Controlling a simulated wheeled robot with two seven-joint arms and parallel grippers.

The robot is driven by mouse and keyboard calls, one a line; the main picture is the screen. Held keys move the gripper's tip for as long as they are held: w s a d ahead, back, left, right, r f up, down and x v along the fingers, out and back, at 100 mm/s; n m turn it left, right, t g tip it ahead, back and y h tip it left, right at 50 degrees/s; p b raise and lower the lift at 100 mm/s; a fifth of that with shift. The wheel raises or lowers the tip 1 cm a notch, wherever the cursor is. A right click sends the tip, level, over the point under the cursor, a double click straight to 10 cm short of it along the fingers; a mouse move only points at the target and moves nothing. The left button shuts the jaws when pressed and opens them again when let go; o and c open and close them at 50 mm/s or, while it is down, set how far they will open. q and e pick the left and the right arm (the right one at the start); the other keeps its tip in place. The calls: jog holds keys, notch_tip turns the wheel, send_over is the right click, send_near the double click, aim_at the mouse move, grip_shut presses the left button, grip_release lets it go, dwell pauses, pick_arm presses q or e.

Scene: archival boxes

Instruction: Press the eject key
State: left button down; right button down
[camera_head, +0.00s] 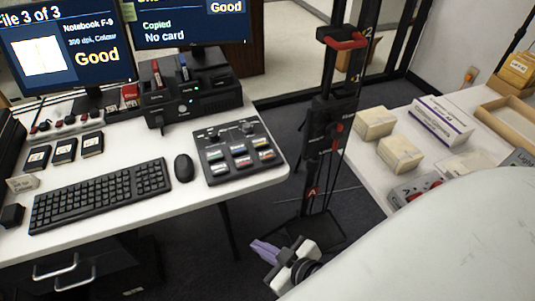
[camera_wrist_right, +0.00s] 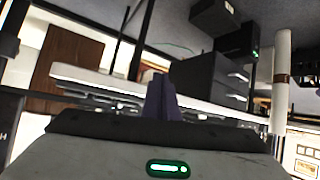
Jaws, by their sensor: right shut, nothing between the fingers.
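The black control panel (camera_head: 217,170) lies at the right end of the white desk, with several coloured, labelled keys and small knobs on top. The labels are too small to read, so I cannot tell which is the eject key. A black card dock (camera_head: 205,103) with red and blue pieces upright in its top stands behind the panel. My right gripper (camera_head: 264,250) has purple fingers, is shut and empty, and hangs below and right of the panel, off the desk's edge, apart from it. Its fingers also show in the right wrist view (camera_wrist_right: 160,99). My left gripper is out of view.
A keyboard (camera_head: 100,195) and a mouse (camera_head: 184,168) lie left of the panel. Two monitors stand behind; one reads "Copied No card". A tall black stand (camera_head: 318,160) rises between the desk and the right table (camera_head: 375,165), which holds several boxes. Floor shows between them.

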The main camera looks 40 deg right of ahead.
jog(key=w+r+n+t+y+b, duration=0.1)
jog(key=w+r+n+t, duration=0.25)
jog(key=w+r, duration=0.5)
jog(key=w+a+r+n+g+y+b, duration=0.3)
jog(key=a+r+n+g+y+b, duration=0.5)
jog(key=n, duration=1.2)
jog(key=w+d+f+n+h, duration=0.2)
jog(key=w+d+h, duration=0.15)
jog(key=d, duration=0.25)
jog(key=w+d+r+m+t+h, duration=0.1)
jog(key=d+h, duration=0.3)
jog(key=d, duration=0.5)
jog(key=w+d+r+m+t+h+b, duration=0.1)
jog(key=w+d+r+m+h, duration=0.1)
jog(key=d, duration=0.7)
jog(key=w+r+h, duration=0.1)
jog(key=w+h, duration=0.1)
jog(key=h, duration=0.1)
jog(key=shift+w+d, duration=0.2)
jog(key=shift+d, duration=0.2)
jog(key=shift+t, duration=0.25)
